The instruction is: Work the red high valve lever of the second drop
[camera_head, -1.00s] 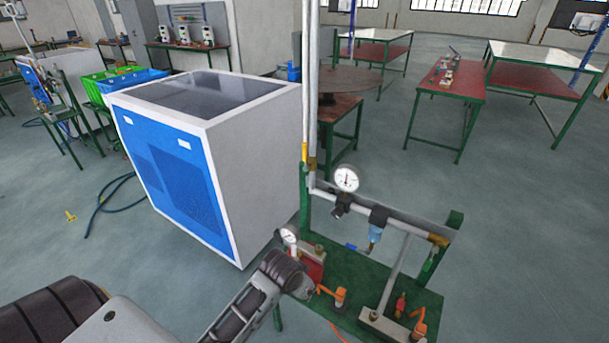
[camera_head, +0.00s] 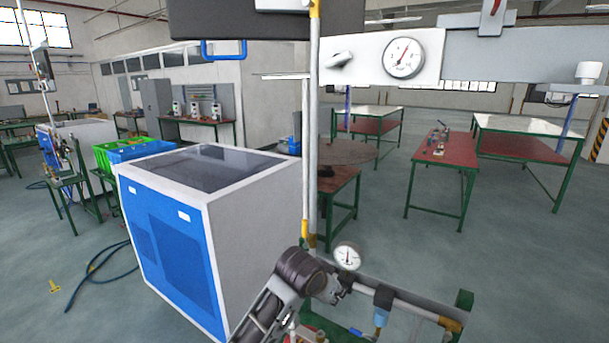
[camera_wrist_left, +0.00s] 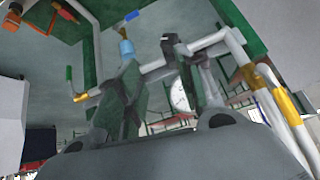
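A small red lever (camera_head: 496,7) shows at the top right of the head view, on a grey fitting and cut by the frame's edge. I cannot tell whether it is the second drop's. My left gripper (camera_head: 338,290) is low in the head view, just below a white dial gauge (camera_head: 347,256) on the pipe bench, far below the red lever. In the left wrist view my left gripper (camera_wrist_left: 165,95) has its two fingers apart and holds nothing. The gauge (camera_wrist_left: 180,97) shows behind the gap. My right gripper is not in view.
A vertical pipe (camera_head: 311,130) stands close to the gripper. A blue and white cabinet (camera_head: 245,230) is at left. A larger gauge (camera_head: 403,57) sits on a white panel overhead. A red-topped table (camera_head: 442,160) stands behind, with open floor (camera_head: 540,260) at right.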

